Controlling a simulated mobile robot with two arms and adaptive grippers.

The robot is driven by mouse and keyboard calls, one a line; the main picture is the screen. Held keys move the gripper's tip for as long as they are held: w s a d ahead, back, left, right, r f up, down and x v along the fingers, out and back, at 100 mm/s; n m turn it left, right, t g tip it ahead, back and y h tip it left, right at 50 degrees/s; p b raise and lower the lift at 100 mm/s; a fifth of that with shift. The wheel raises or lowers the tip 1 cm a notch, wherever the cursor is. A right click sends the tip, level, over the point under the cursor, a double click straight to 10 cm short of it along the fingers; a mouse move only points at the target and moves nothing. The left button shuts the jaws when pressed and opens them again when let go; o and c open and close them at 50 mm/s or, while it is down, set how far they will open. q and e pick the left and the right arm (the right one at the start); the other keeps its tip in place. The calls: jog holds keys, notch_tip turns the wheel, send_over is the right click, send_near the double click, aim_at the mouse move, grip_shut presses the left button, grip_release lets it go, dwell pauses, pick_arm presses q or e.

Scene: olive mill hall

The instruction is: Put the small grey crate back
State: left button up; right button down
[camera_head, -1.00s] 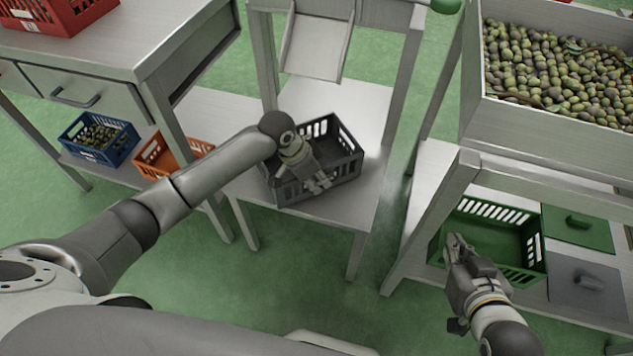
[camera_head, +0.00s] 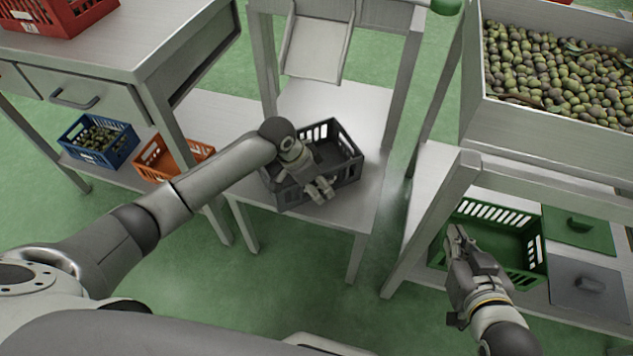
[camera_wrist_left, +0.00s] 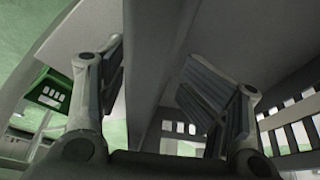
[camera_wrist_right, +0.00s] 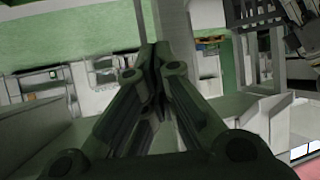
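The small grey crate (camera_head: 346,172) stands upright, looking empty, on the lower shelf (camera_head: 352,212) of the metal stand in the middle of the head view. My left gripper (camera_head: 321,190) is at the crate's near wall, its fingers pointing down. In the left wrist view, my left gripper (camera_wrist_left: 160,85) is open, with a grey crate wall (camera_wrist_left: 168,50) running between its spread fingers. I cannot tell whether either finger touches it. My right gripper (camera_head: 456,236) hangs in front of the right rack; the right wrist view shows its fingertips together with nothing between them.
A green crate (camera_head: 535,262) sits on the right rack's lower shelf, beside green (camera_head: 563,235) and grey (camera_head: 570,292) lids. A bin of olives (camera_head: 530,132) stands above. Blue (camera_head: 115,152) and orange (camera_head: 150,158) crates sit at left. A chute (camera_head: 316,50) hangs behind the grey crate.

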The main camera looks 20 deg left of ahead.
pick_arm(q)
jog(key=shift+r, duration=0.15)
jog(key=shift+a+r, duration=0.1)
jog(key=shift+r, duration=0.1)
jog(key=p+v, duration=0.4)
jog(key=v, duration=0.7)
jog(key=shift+r, duration=0.25)
pick_arm(e)
jog(key=s+d+f+g+h, duration=0.1)
jog(key=s+d+f+g, duration=0.1)
jog(key=s, duration=0.5)
jog(key=s+d+f+g+h, duration=0.1)
jog(key=s+d+f+g, duration=0.1)
jog(key=s+f+g, duration=0.2)
jog(key=s+g, duration=0.2)
jog(key=shift+s+d+f+g, duration=0.3)
jog(key=shift+s+d+f, duration=0.05)
jog(key=shift+s+d, duration=0.05)
